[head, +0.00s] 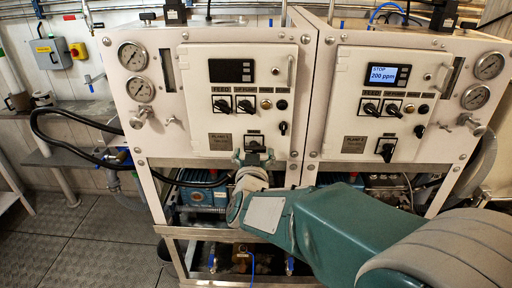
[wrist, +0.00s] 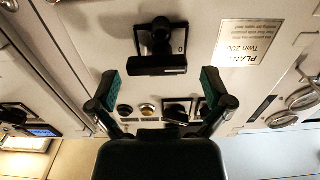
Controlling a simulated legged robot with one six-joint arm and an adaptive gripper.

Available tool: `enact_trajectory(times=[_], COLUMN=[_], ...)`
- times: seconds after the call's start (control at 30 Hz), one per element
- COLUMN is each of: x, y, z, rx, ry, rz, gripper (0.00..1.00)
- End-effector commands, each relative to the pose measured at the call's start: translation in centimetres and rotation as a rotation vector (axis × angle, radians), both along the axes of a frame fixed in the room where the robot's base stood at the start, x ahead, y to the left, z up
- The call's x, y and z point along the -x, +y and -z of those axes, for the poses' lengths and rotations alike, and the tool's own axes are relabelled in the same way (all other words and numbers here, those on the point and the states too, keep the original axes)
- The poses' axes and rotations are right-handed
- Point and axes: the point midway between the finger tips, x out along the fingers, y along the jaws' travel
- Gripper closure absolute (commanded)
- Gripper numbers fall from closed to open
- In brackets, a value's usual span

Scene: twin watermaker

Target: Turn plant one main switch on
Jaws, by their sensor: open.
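The plant one main switch (head: 254,146) is a black rotary switch low on the left cabinet's white door. In the wrist view the switch (wrist: 158,66) shows close up, its handle lying crosswise and a "0" mark beside it. My gripper (head: 253,160) is in front of the lower door, at the switch. In the wrist view my gripper (wrist: 162,88) is open, with its two green-padded fingers spread and nothing between them that I can see it hold. Whether a finger touches the handle I cannot tell.
The plant one display (head: 232,71) is dark. Smaller knobs (head: 233,104) sit above the plant one switch. A black hose (head: 70,148) loops at left.

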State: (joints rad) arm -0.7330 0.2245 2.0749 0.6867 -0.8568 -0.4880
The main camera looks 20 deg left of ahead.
Motion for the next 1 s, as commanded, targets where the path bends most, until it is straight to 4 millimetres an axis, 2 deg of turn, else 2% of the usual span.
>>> enact_trajectory(times=[0.13, 0.43, 0.47, 0.5, 0.57, 0.6, 0.63, 1.0], x=[-1.4, -1.7, -1.7, -1.7, -1.7, -1.7, -1.7, -1.7], y=[0.2, 0.1, 0.2, 0.2, 0.3, 0.4, 0.4, 0.4], z=[0.0, -0.1, -0.1, -0.1, 0.0, 0.0, 0.0, 0.0], rx=[-0.001, -0.002, -0.002, -0.002, -0.001, -0.001, -0.001, -0.028], ry=[0.001, 0.000, 0.000, 0.000, 0.000, 0.000, 0.000, 0.008], rz=[0.001, 0.000, 0.000, 0.000, 0.000, 0.001, 0.001, -0.001], gripper=[0.00, 0.00, 0.04, 0.22, 0.49, 0.67, 0.71, 0.71])
